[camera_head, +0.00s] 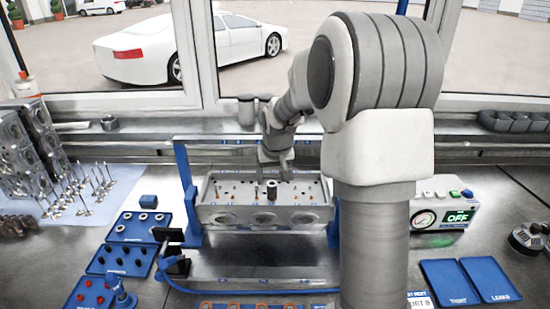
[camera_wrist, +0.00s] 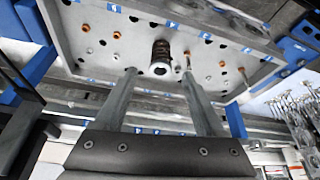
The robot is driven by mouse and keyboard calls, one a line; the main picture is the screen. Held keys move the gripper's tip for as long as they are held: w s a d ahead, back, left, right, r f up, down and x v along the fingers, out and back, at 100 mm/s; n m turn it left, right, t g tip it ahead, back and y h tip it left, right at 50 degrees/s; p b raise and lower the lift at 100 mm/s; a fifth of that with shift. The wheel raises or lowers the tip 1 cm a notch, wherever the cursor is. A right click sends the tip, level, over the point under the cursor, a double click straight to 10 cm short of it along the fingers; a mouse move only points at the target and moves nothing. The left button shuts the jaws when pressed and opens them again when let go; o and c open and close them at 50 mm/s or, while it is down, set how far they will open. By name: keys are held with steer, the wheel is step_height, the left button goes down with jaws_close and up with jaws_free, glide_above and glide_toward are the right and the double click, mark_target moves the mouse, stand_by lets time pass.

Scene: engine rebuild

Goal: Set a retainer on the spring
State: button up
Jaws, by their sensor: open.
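A dark coil spring (camera_head: 271,190) stands on the grey cylinder head (camera_head: 225,214), near the middle. In the wrist view the spring (camera_wrist: 161,51) shows a pale disc with a dark centre (camera_wrist: 160,69) at its free end; this looks like a retainer, but I cannot be sure. My gripper (camera_wrist: 159,73) is open, with one finger to each side of the spring in the picture and nothing held between them. In the head view my gripper (camera_head: 276,174) hangs over the cylinder head close to the spring. Several ring-like parts sit in a blue tray (camera_head: 122,238) at left.
A blue frame (camera_head: 186,185) flanks the cylinder head. More blue trays (camera_head: 96,268) hold small parts at left, beside loose valves (camera_head: 84,205). A gauge box (camera_head: 446,216) and two empty blue trays (camera_head: 449,283) are at right. My arm blocks the right centre.

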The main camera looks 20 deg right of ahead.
steer(key=v, duration=1.7)
steer(key=s+a+f, duration=0.1)
steer(key=s+a, duration=0.2)
steer(key=s, duration=0.5)
steer(key=s+a+f+n, duration=0.1)
steer(key=s+a+f, duration=0.1)
steer(key=s, duration=0.5)
steer(key=s+a+f+n+t, duration=0.1)
steer(key=s+a+f, duration=0.1)
steer(key=s+a, duration=0.3)
steer(key=s, duration=0.3)
steer(key=shift+s+y+b, duration=0.35)
steer(key=shift+y, duration=0.05)
